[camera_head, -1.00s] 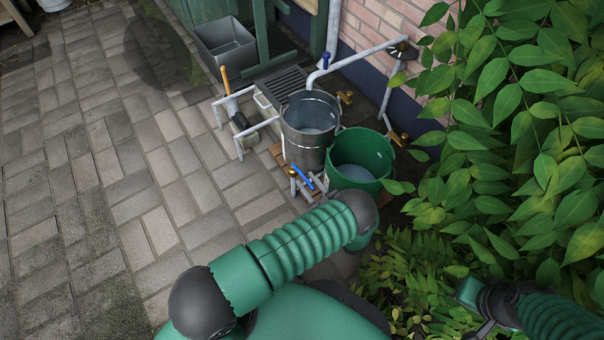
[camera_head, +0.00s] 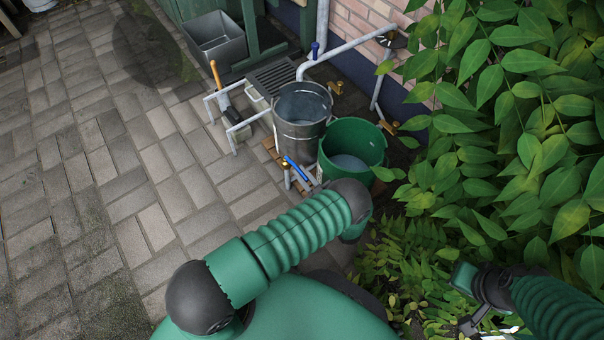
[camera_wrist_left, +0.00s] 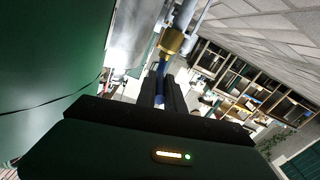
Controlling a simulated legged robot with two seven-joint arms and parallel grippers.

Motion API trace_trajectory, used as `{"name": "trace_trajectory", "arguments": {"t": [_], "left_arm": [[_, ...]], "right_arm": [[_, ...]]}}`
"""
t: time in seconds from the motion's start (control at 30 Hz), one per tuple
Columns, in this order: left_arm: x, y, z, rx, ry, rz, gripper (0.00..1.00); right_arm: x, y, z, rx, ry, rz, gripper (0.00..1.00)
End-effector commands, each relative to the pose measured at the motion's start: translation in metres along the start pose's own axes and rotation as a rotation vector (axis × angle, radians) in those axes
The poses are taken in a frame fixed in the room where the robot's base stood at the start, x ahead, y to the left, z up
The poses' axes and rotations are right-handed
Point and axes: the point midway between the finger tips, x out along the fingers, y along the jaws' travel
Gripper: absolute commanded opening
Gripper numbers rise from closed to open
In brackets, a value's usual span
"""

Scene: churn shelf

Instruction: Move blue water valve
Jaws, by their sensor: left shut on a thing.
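The blue valve handle (camera_head: 298,170) is a slim slanted lever beside a small brass-topped pipe, in front of the buckets in the head view. In the left wrist view the blue handle (camera_wrist_left: 160,76) lies between the dark fingers of my left gripper (camera_wrist_left: 164,92), which is shut on it. A brass fitting (camera_wrist_left: 173,42) on a grey pipe sits just beyond the fingertips. In the head view my left forearm hides most of that gripper. My right gripper (camera_head: 480,318) is at the lower right, away from the valve and partly lost among leaves.
A metal bucket (camera_head: 301,115) and a green bucket (camera_head: 352,152) stand close behind the valve. Another blue valve (camera_head: 314,48) is on the pipe by the wall. A grey bin (camera_head: 220,48) is at the back. Leafy plants (camera_head: 500,120) crowd the right. Paving (camera_head: 90,190) on the left is clear.

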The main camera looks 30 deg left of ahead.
Motion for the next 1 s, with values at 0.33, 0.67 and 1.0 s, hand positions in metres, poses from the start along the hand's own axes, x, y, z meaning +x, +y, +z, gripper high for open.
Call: {"name": "trace_trajectory", "arguments": {"t": [0.33, 0.67, 1.0], "left_arm": [[-0.001, -0.001, 0.000, 0.001, 0.000, -0.001, 0.00], [-0.001, -0.001, 0.000, 0.001, 0.000, -0.001, 0.00], [-0.001, -0.007, -0.009, 0.008, -0.012, 0.067, 0.00]], "right_arm": [[0.000, 0.000, 0.000, 0.000, 0.000, 0.000, 0.36], [0.000, 0.000, 0.000, 0.000, 0.000, 0.000, 0.36], [-0.023, 0.000, -0.005, 0.000, 0.000, 0.000, 0.36]]}}
